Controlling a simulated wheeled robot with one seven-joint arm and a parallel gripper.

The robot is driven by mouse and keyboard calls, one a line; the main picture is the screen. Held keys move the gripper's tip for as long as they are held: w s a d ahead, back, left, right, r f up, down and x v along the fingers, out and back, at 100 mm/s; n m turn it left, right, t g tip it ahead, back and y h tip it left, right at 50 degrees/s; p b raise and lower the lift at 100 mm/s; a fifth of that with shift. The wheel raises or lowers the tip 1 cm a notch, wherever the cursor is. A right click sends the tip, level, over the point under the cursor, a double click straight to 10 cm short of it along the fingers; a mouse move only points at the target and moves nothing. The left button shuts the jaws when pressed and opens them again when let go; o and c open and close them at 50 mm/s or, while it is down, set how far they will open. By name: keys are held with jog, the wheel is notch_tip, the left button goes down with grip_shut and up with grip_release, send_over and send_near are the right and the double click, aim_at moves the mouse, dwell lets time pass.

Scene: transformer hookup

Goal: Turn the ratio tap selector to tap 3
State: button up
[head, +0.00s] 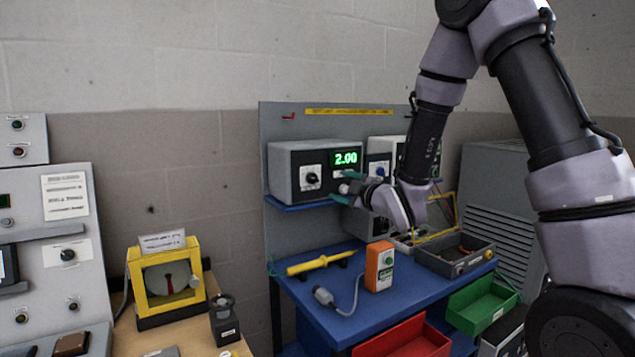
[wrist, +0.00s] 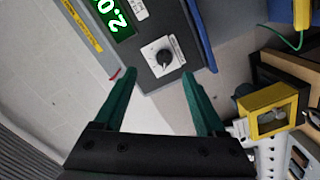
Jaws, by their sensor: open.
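A black rotary knob (head: 311,179) on a white dial plate sits on the front of a grey box (head: 284,174), left of a green display (head: 345,158) reading 2.00. The dial's marks are too small to read, so I cannot confirm that it is the ratio tap selector. My gripper (head: 346,188) is at the right front of this box, below the display. In the wrist view my gripper (wrist: 158,75) is open, its teal fingers apart and empty. The knob (wrist: 163,57) shows beyond and between the fingertips, apparently untouched. Part of the display (wrist: 112,20) shows there too.
A second box with a dial (head: 379,169) stands to the right, partly behind my arm. Below, the blue bench (head: 330,262) holds a yellow probe (head: 320,263) and an orange device (head: 379,267). A yellow-framed unit (head: 138,290) and a control panel (head: 60,185) stand at left.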

aim_at(316, 180)
jog(key=shift+n+y, duration=0.3)
jog(key=shift+n, duration=0.2)
jog(key=x, duration=0.7)
jog(key=a+x, duration=0.1)
jog(key=x, duration=0.3)
jog(key=shift+s+f, duration=0.3)
jog(key=shift+s, duration=0.05)
grip_shut()
